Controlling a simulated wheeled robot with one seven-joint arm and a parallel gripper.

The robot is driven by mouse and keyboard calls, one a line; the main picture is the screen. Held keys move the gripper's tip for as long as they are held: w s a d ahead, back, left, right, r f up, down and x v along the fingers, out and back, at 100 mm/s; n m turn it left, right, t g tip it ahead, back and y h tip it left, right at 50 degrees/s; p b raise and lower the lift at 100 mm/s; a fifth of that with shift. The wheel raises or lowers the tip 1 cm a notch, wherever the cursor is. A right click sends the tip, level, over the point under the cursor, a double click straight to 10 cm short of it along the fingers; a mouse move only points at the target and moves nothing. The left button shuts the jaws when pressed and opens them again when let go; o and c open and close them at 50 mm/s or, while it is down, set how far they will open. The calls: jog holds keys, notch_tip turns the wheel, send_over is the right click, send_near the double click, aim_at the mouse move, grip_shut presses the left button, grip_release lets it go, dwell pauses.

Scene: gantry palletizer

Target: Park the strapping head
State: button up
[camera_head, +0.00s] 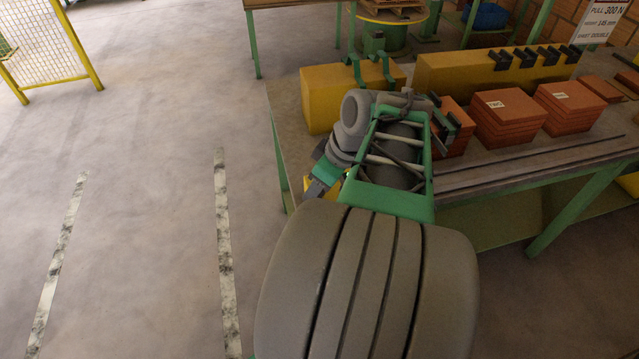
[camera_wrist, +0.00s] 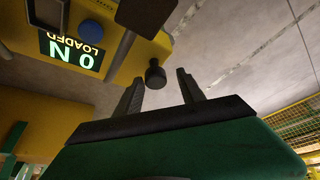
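A yellow unit (camera_wrist: 112,70), which I take to be the strapping head, fills the upper left of the wrist view. It has a lit display (camera_wrist: 75,50) showing upside-down text reading "LOADED" and "0 N", a blue round part and a black knob (camera_wrist: 155,76). My gripper (camera_wrist: 160,80) is open, its two dark fingers apart. The knob appears between the fingertips in the picture; I see no contact. In the head view my gripper (camera_head: 316,188) is low at the table's left end, mostly hidden by my arm, with a bit of yellow beside it.
The table (camera_head: 285,120) carries a yellow block (camera_head: 318,100) with green brackets, a long yellow block (camera_head: 455,78) with black clips, and stacks of orange boxes (camera_head: 510,105). A sign (camera_head: 598,22) reads "PULL 300 N". Floor to the left is clear up to a yellow mesh fence (camera_head: 45,40).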

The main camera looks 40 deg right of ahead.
jog(key=shift+d, duration=0.15)
jog(key=shift+s+r, duration=0.15)
jog(key=shift+r, duration=0.2)
jog(key=p+v, duration=0.1)
jog(key=v, duration=0.6)
jog(key=shift+s, duration=0.1)
